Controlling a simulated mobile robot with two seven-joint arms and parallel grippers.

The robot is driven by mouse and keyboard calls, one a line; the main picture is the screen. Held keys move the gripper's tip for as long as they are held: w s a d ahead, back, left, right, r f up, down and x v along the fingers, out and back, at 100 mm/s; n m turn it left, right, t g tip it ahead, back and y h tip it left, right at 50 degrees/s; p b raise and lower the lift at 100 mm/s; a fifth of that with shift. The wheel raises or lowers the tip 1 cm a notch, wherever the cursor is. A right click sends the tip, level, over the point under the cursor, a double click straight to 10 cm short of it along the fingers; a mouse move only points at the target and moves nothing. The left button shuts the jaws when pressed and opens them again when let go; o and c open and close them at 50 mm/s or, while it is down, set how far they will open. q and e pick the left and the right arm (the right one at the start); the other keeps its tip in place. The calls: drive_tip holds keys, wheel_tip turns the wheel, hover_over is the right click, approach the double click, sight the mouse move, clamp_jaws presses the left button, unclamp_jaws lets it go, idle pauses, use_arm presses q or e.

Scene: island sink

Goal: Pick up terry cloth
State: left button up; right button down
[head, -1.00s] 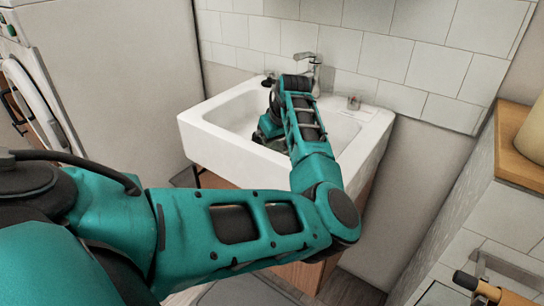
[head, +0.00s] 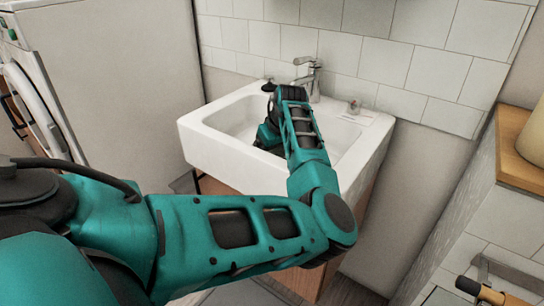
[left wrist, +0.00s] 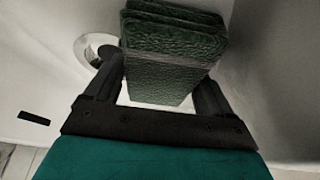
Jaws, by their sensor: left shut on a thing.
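The terry cloth (left wrist: 165,77) is a dark green, folded, textured block in the left wrist view. It sits between the two black fingers of my left gripper (left wrist: 160,85), which is shut on it. White basin surface shows around and behind the cloth. In the head view my left arm reaches from the left into the white sink (head: 228,157). There, the arm and the sink's front wall hide the fingertips and the cloth. I cannot tell whether the cloth touches the basin. My right gripper is in neither view.
A metal faucet (head: 309,75) stands at the sink's back rim, with a small item (head: 353,106) on the rim to its right. A round drain ring (left wrist: 92,48) shows beside the cloth. A washing machine (head: 110,80) stands at left and a wooden-topped cabinet (head: 520,160) at right.

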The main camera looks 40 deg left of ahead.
use_arm(q)
wheel_tip(320, 180, up, 20)
drive_tip(key=p, duration=0.4)
drive_tip(key=shift+p, duration=0.3)
drive_tip(key=o, duration=0.6)
drive_tip(key=shift+c, duration=0.2)
drive_tip(key=c, duration=0.4)
